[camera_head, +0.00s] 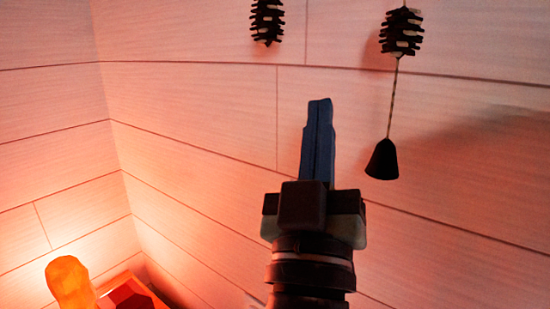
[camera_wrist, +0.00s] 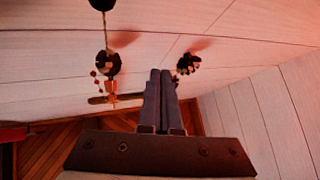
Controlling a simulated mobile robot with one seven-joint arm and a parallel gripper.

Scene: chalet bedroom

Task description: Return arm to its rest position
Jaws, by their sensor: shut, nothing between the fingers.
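My gripper (camera_head: 319,101) points upward in front of the plank wall in the head view. Its two dark fingers lie together, shut, with nothing between them. In the wrist view the shut fingers of my gripper (camera_wrist: 161,72) reach up from the dark palm at the bottom edge. The rest of my arm below the wrist is cut off by the bottom of the head view.
The plank wall (camera_head: 200,100) fills most of the head view. A dark pine-cone-like hanging piece (camera_head: 267,20) and another (camera_head: 400,35), with a dark bell-shaped weight (camera_head: 382,160), hang near my gripper. A glowing orange object (camera_head: 70,282) stands lower left. Wooden floor (camera_wrist: 62,148) shows below.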

